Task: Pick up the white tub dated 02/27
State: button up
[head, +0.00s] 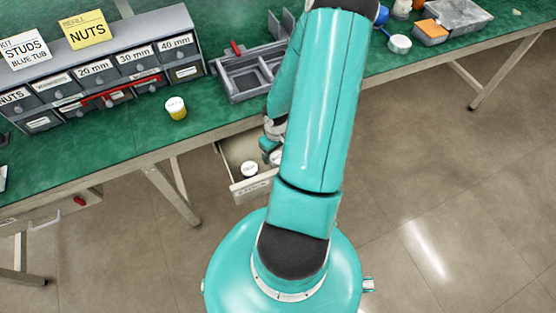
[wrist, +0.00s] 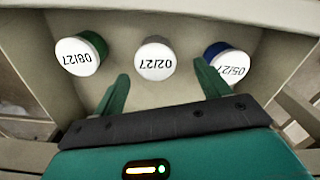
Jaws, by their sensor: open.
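In the wrist view the white tub dated 02/27 (wrist: 155,60) stands in the middle of a row of three, its lid facing the camera and its print upside down. My gripper (wrist: 161,80) is open, with one green finger on each side below the tub. The fingertips reach about the tub's lower edge, and no contact is visible. In the head view my arm hides most of my gripper over the open drawer (head: 233,178).
In the wrist view a green-sided tub dated 08/27 (wrist: 80,54) stands left and a blue-sided tub dated 05/27 (wrist: 230,64) right, both inside the drawer walls. The green bench (head: 130,135) above the drawer holds a grey bin rack (head: 105,75) and a grey tray (head: 245,80).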

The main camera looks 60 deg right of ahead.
aim_at(278, 157)
jog(key=shift+s+d+f, duration=0.1)
jog(key=shift+d+f, duration=0.05)
jog(key=shift+f, duration=1.35)
jog(key=shift+d+f, duration=0.1)
jog(key=shift+f, duration=1.4)
jog(key=c, duration=1.1)
